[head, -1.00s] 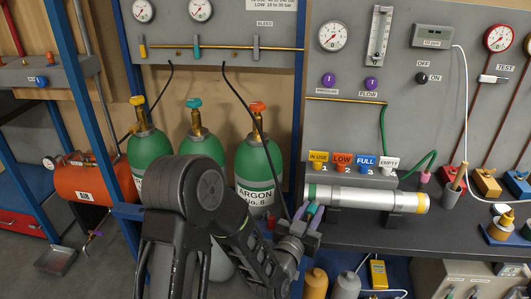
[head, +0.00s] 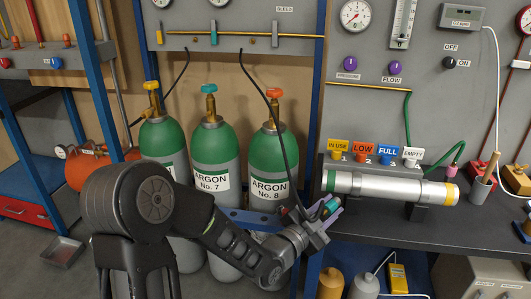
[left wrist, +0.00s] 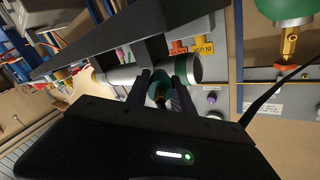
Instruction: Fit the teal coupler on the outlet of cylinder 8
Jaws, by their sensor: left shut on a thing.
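Cylinder 8 (head: 268,165) is green above and grey below, labelled ARGON No. 8, the rightmost of three upright bottles. Its brass outlet valve (head: 273,112) has an orange handwheel on top. The valve also shows in the left wrist view (left wrist: 289,42), at the top right. My left gripper (head: 327,212) is shut on the teal coupler (head: 330,203), right of and below the valve, in front of the bench edge. In the left wrist view the coupler (left wrist: 158,90) sits between the fingers, partly hidden. My right gripper is not in view.
A black hose (head: 282,125) hangs from the wall panel past cylinder 8 toward my left gripper. A silver tube (head: 395,187) lies in cradles on the dark bench (head: 380,226), close behind the gripper. A blue post (head: 314,110) stands right of cylinder 8.

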